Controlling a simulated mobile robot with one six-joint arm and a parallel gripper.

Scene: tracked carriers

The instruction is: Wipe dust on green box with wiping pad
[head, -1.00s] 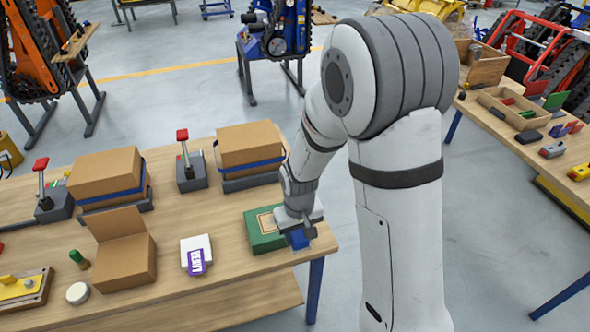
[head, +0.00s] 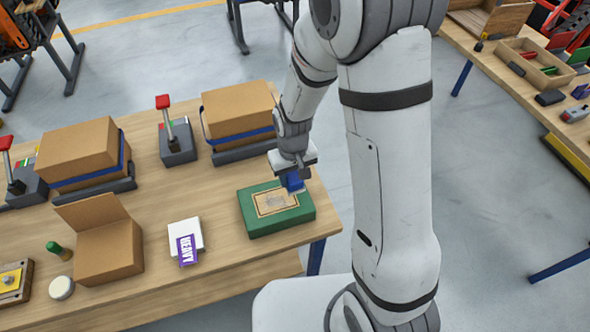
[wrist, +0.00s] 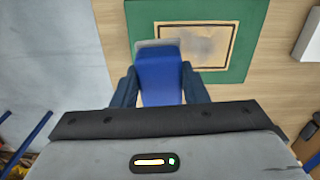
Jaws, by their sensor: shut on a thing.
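The green box (head: 262,230) lies flat near the right end of the workbench. Its top has a tan panel with a dark border, and a grey dust smudge (head: 275,202) lies on the panel. The smudge also shows in the wrist view (wrist: 203,47). My gripper (head: 293,177) is shut on the blue wiping pad (head: 294,182), which has a pale grey strip at its end. The pad is at the back right part of the box in the head view.
A white box with a purple "HEAVY" label (head: 188,250) lies left of the green box. An open cardboard box (head: 108,250), closed cartons (head: 238,112) and a red-handled lever (head: 170,135) stand on the bench (head: 215,205). The bench's right edge is close to the green box.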

